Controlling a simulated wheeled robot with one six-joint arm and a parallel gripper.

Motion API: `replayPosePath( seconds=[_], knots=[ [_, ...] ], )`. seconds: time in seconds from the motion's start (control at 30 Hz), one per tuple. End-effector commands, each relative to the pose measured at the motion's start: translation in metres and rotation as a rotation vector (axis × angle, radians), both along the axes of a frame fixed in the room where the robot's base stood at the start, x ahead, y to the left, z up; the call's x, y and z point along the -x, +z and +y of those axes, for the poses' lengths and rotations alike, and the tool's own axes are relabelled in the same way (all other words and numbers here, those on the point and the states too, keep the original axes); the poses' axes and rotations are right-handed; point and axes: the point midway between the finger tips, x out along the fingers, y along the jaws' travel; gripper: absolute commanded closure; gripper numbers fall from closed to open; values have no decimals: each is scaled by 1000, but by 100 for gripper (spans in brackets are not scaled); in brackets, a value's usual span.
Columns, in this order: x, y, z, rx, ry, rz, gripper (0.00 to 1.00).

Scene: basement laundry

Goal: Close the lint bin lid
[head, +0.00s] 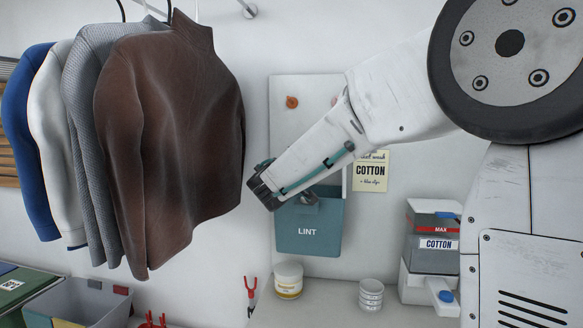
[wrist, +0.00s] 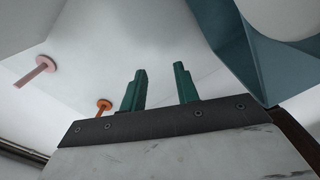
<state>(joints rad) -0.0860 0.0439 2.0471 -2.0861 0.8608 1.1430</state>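The teal lint bin (head: 307,235), marked LINT, hangs on a pale board on the back wall. My forearm and gripper (head: 264,188) cover its upper left part, so the lid and its angle cannot be made out in the head view. In the wrist view, a teal angled surface (wrist: 240,45), which looks like part of the bin, fills the upper right. My gripper (wrist: 160,68) shows there with its two green fingers apart and nothing between them. The fingers are to the left of the teal surface, with a visible gap in the picture.
Several garments, a brown sweater (head: 175,140) in front, hang close left of my gripper. An orange peg (head: 292,102) sticks out above the bin.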

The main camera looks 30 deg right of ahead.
Motion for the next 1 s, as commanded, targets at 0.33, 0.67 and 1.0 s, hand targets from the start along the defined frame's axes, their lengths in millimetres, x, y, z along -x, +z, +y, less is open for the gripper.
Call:
replayPosePath(
  seconds=[0.33,0.67,1.0],
  knots=[
    [0,0,1,0,0,0,100],
    [0,0,1,-1,0,1,100],
    [0,0,1,-1,0,1,100]
  ],
)
